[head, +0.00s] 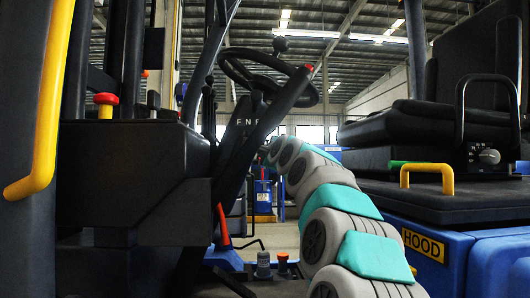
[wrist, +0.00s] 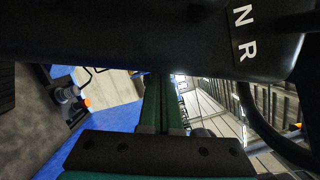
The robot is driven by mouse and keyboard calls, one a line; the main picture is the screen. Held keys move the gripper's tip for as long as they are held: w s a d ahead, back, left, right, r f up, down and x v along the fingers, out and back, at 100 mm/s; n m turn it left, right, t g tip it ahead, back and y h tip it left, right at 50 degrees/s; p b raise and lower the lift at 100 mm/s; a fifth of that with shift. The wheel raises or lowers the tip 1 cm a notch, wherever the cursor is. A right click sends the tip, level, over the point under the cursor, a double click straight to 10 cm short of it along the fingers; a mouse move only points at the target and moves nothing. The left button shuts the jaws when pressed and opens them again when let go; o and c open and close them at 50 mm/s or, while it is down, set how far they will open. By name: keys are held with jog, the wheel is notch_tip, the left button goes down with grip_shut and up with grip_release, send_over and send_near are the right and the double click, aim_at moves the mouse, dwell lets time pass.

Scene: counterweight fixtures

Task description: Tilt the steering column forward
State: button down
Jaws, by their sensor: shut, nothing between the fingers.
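The black steering column (head: 240,150) leans up to the right in the head view, with "F N R" lettering on its side. The steering wheel (head: 268,78) with its knob sits on top. In the wrist view the dark column housing (wrist: 150,35) fills the top, with "N R" showing. My gripper (wrist: 163,82) has its two green fingers shut together and empty. Their tips reach the lower edge of the housing in that view; I cannot tell whether they touch it. In the head view my arm runs up to the column's right side, and the fingers are not distinguishable there.
A red lever (head: 223,224) stands low by the column. Small floor knobs (head: 263,264) are below. The black seat (head: 440,110) and blue hood (head: 430,245) are on the right. A yellow grab handle (head: 48,120) and black console (head: 130,180) are on the left.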

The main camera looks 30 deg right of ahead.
jog(key=shift+w+a+r+n+p, duration=0.2)
jog(key=shift+w+a+r+p, duration=0.1)
jog(key=shift+a+r+p, duration=0.3)
jog(key=shift+w+a+r+n+p, duration=0.25)
jog(key=shift+a+r+p, duration=0.1)
jog(key=shift+a+p, duration=0.25)
jog(key=shift+f, duration=0.15)
